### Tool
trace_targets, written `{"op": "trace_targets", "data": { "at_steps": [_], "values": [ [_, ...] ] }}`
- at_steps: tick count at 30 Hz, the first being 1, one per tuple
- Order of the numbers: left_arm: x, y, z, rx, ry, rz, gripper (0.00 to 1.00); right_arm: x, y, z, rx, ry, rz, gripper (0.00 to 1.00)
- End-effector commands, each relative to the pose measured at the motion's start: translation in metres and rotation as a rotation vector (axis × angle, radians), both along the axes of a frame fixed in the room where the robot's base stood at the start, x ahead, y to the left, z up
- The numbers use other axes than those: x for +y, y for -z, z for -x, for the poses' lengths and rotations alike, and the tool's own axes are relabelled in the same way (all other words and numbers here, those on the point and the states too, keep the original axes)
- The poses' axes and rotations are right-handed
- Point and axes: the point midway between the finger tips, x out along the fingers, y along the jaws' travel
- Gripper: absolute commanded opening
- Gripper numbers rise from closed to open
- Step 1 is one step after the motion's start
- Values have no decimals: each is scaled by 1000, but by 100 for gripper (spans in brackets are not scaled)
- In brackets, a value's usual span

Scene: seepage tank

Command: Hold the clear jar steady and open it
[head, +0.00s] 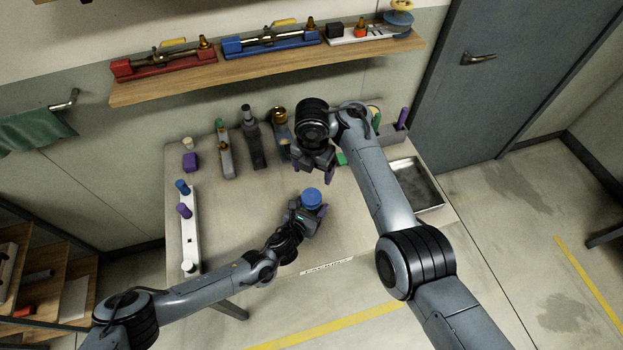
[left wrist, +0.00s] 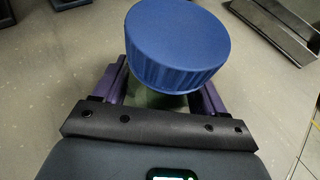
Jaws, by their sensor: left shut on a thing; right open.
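The jar has a ribbed blue lid (head: 311,197), seated on top of it in the middle of the table. In the left wrist view the lid (left wrist: 177,45) fills the upper middle, and a little of the greenish clear jar body (left wrist: 160,98) shows below it. My left gripper (head: 308,216) is shut on the jar, with one purple finger on each side of the body just under the lid. My right gripper (head: 322,172) is open above and behind the jar, apart from the lid. The lower jar is hidden by the left gripper.
A metal tray (head: 431,207) lies at the table's right. A white rack (head: 190,230) with blue and purple caps stands at the left edge. Bottles and tools line the table's back, below a wall shelf (head: 270,70). The table's left-middle is clear.

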Motion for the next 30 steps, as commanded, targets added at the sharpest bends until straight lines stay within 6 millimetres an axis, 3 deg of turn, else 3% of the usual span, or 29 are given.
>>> {"op": "trace_targets", "data": {
  "at_steps": [10, 30],
  "values": [
    [0, 0, 0, 1, 0, 0, 0, -4, -19, -18, -77, 917, -72, 82],
    [0, 0, 0, 1, 0, 0, 0, 4, 7, 8, -22, 2572, -126, 82]
  ]
}}
